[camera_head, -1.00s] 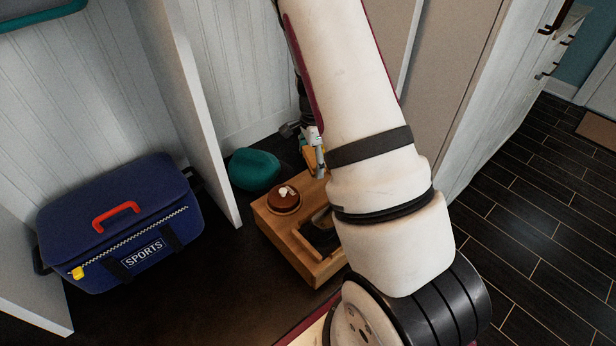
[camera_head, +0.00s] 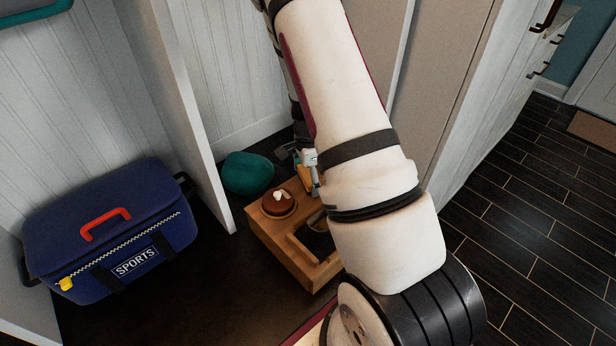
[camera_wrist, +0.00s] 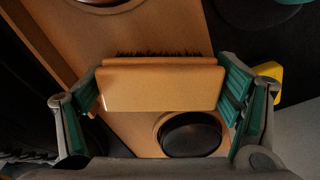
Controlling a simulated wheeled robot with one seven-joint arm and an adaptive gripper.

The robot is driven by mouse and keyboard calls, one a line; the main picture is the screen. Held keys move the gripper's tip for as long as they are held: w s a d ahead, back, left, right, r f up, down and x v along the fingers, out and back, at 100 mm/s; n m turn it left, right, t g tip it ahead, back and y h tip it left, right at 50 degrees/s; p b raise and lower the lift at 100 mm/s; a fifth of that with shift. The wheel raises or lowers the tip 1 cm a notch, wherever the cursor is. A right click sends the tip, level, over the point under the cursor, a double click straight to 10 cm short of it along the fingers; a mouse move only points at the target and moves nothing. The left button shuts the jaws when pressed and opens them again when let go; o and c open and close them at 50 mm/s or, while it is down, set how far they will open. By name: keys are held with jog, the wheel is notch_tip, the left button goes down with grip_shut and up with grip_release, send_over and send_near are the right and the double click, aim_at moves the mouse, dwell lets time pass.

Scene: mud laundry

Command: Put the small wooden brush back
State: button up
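The small wooden brush (camera_wrist: 160,86) is a light wooden block with dark bristles along its far edge. In the wrist view it lies between my gripper's (camera_wrist: 163,98) two teal-padded fingers, which meet its two ends. In the head view my gripper (camera_head: 310,164) is over the back of the wooden box (camera_head: 292,265), with the orange-brown brush (camera_head: 305,180) partly hidden by it. The box has cut-out compartments and stands on the dark floor. Whether the brush touches the box is unclear.
A round brown item with a pale knob (camera_head: 279,202) sits on the box's left part. A dark round item (camera_wrist: 189,135) shows beneath the brush. A teal rounded object (camera_head: 247,173) lies behind the box. A blue sports bag (camera_head: 110,232) and white partition (camera_head: 187,110) stand left.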

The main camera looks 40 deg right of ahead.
aim_at(308, 175)
jog(key=shift+o, duration=0.3)
jog(key=shift+r, duration=0.1)
notch_tip(308, 175, up, 12)
jog(key=p, duration=0.3)
jog(key=s+a+r+n+y, duration=0.1)
jog(key=s+a+r+n, duration=0.3)
jog(key=a+r, duration=0.55)
jog(key=s+a+r+n+t+y, duration=0.1)
jog(key=s+a+r+n, duration=0.65)
jog(key=r, duration=0.25)
jog(key=s+a+r+n+h, duration=0.1)
jog(key=s+a+r+n, duration=0.1)
jog(key=s+n, duration=0.3)
jog(key=s+a+r+n, duration=0.1)
jog(key=s+a+n, duration=0.2)
jog(key=s, duration=0.9)
jog(key=n, duration=0.2)
jog(key=shift+s+r+n+h, duration=0.35)
jog(key=shift+r+h, duration=0.05)
